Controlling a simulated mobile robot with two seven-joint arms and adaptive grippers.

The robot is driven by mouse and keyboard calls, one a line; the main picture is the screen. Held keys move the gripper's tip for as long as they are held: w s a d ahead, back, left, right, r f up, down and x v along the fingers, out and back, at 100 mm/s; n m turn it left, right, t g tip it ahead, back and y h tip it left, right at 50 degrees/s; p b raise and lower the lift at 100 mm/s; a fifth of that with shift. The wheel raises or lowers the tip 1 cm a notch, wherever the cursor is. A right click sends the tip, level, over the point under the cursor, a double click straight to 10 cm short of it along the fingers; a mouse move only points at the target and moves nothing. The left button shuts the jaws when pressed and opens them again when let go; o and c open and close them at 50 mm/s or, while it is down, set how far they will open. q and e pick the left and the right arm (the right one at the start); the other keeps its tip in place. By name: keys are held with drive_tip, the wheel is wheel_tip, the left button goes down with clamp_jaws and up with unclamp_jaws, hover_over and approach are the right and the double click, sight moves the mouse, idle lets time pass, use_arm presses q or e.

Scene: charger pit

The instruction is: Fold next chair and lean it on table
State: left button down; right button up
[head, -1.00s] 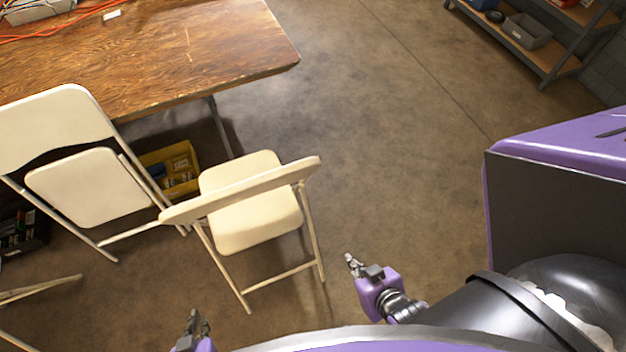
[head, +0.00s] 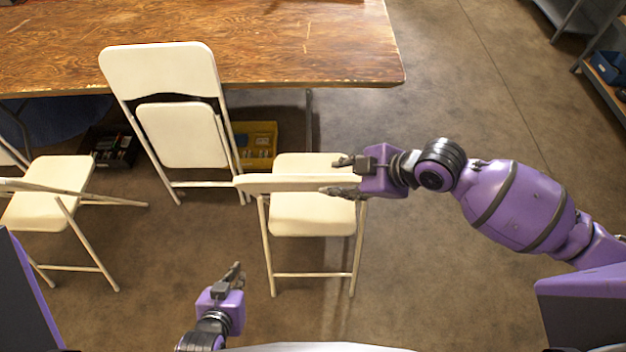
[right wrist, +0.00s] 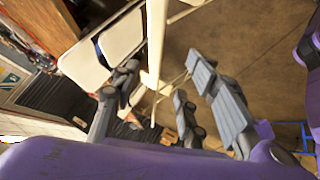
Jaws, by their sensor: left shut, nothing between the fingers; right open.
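An open cream folding chair (head: 312,215) stands in front of the table, its backrest (head: 285,183) towards me. My right gripper (head: 342,176) is open at the right end of that backrest, with a finger on either side of it. In the right wrist view the backrest shows as a pale strip (right wrist: 156,45) between the spread fingers (right wrist: 160,85); contact is unclear. My left gripper (head: 236,272) is shut and empty, low and left of the chair. A folded chair (head: 182,135) leans on the wooden table (head: 340,50).
Another open chair (head: 48,205) stands at the left. A yellow bin (head: 262,135) and a dark crate (head: 112,150) sit under the table. A shelf (head: 603,88) stands at the far right. The floor right of the table is clear.

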sight(318, 178)
drive_tip(key=shift+n+g, duration=0.4)
drive_tip(key=shift+n, duration=0.3)
drive_tip(key=b+x, duration=0.1)
drive_tip(key=x, duration=0.1)
drive_tip(key=b+x, duration=0.1)
drive_tip(key=x, duration=0.1)
drive_tip(key=b+x, duration=0.1)
drive_tip(key=shift+w+d+f, duration=0.2)
drive_tip(key=shift+w+f, duration=0.25)
drive_tip(key=shift+w, duration=0.1)
drive_tip(key=b+x, duration=0.1)
drive_tip(key=x, duration=0.4)
drive_tip(key=shift+w+a+f+b, duration=0.1)
drive_tip(key=shift+w+a+b, duration=0.1)
drive_tip(key=shift+w+b, duration=0.15)
drive_tip(key=shift+w+a+f, duration=0.2)
drive_tip(key=shift+a+f, duration=0.05)
drive_tip(key=shift+a, duration=0.05)
use_arm(q)
drive_tip(key=f, duration=0.1)
drive_tip(key=s+a+f, duration=0.1)
drive_tip(key=f, duration=0.1)
drive_tip(key=s+a+f, duration=0.1)
drive_tip(key=shift+f, duration=0.2)
drive_tip(key=shift+s, duration=0.15)
drive_tip(key=shift+s+d+f, duration=0.1)
drive_tip(key=shift+d, duration=0.05)
use_arm(e)
clamp_jaws()
